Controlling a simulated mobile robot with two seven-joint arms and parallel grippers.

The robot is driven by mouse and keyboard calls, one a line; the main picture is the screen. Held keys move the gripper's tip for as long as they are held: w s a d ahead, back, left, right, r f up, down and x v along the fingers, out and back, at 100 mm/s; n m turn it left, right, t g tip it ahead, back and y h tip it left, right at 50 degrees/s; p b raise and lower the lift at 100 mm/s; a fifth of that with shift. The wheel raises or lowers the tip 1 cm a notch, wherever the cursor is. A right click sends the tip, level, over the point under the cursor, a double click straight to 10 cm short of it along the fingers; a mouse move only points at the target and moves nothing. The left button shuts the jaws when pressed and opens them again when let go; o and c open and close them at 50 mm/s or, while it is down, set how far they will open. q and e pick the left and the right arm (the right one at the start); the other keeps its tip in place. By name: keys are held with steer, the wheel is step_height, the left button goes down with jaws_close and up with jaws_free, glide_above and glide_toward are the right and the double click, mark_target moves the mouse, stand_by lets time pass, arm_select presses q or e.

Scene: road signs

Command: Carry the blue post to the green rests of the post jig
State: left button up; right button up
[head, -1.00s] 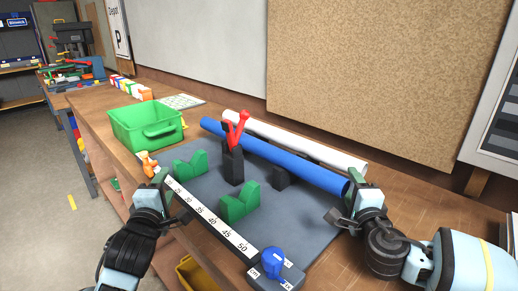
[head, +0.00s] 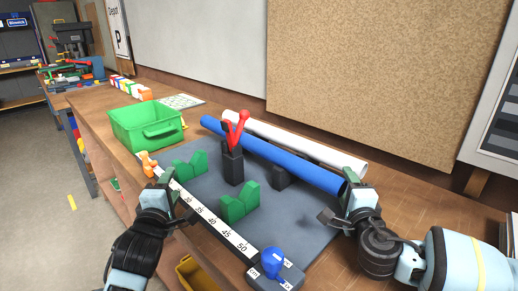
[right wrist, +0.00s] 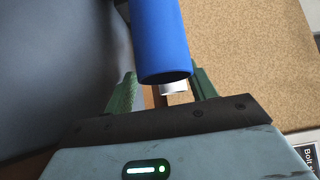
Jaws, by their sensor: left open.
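The blue post (head: 275,154) lies slanting across the back of the grey post jig board (head: 290,217), at black supports (head: 281,178). Two green notched rests, one (head: 190,166) further back and one (head: 240,202) nearer, stand empty on the board. My right gripper (head: 343,193) is at the post's right end with its fingers apart. In the right wrist view the post's open end (right wrist: 163,50) lies between or just beyond the finger tips (right wrist: 163,85); contact is unclear. My left gripper (head: 180,197) is open and empty beside the ruler, left of the green rests.
A white post (head: 290,138) lies behind the blue one. A black block with a red handle (head: 236,135) stands between the blue post and the green rests. A ruler (head: 212,222) with a blue knob (head: 272,262) edges the board. A green bin (head: 147,127) stands left.

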arm_select(q)
steer(key=shift+d, duration=0.8)
arm_select(e)
steer(key=shift+a+f, duration=0.15)
steer(key=shift+a, duration=0.75)
arm_select(q)
steer(key=shift+r, duration=0.1)
arm_select(e)
steer(key=shift+t, duration=0.4)
step_height(320, 180, up, 7)
steer(key=shift+s+f+p, duration=0.15)
steer(key=shift+f+p, duration=0.05)
steer(key=shift+p, duration=0.85)
arm_select(q)
step_height(320, 180, up, 6)
steer(key=shift+s+t, duration=0.15)
steer(key=shift+t, duration=0.25)
arm_select(e)
steer(key=shift+f, duration=0.1)
